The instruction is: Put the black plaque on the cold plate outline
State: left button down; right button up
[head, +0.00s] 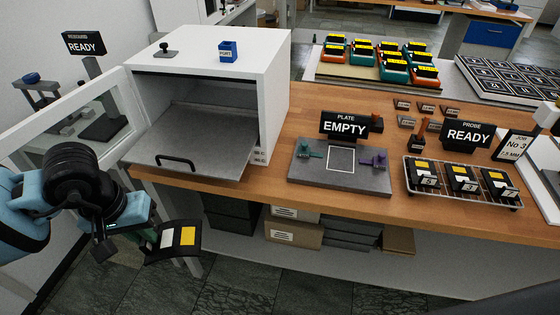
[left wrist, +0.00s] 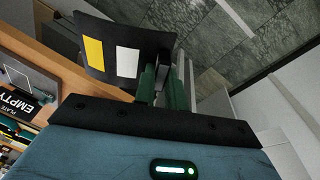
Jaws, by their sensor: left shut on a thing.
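My left gripper (head: 150,240) is at the lower left, in front of the bench and below its top. It is shut on the black plaque (head: 172,250), which has a white and a yellow patch on its face. In the left wrist view the green fingers (left wrist: 162,82) grip the plaque's edge (left wrist: 111,58). The cold plate (head: 375,184) is a grey slab on the wooden bench, with a bare white square outline (head: 341,173) on it. The plaque is well left of the plate. My right gripper is not in view.
A white oven (head: 275,85) with its door (head: 70,125) open stands left of the plate. An "EMPTY" sign (head: 344,126) stands behind the outline, with green (head: 310,150) and purple (head: 374,161) clamps beside it. A wire rack (head: 462,188) of black blocks is to the right.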

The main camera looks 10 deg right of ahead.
aim_at(341, 159)
jog(key=l+z, duration=0.1)
jog(key=l, duration=0.3)
jog(key=i+l+z, duration=0.1)
jog(key=l, duration=0.3)
jog(key=i+l+z, duration=0.1)
jog(key=l, duration=0.3)
jog(key=i+l+z, duration=0.1)
jog(key=l, duration=0.3)
jog(key=i+l+z, duration=0.1)
jog(key=l, duration=0.3)
jog(key=i, duration=0.05)
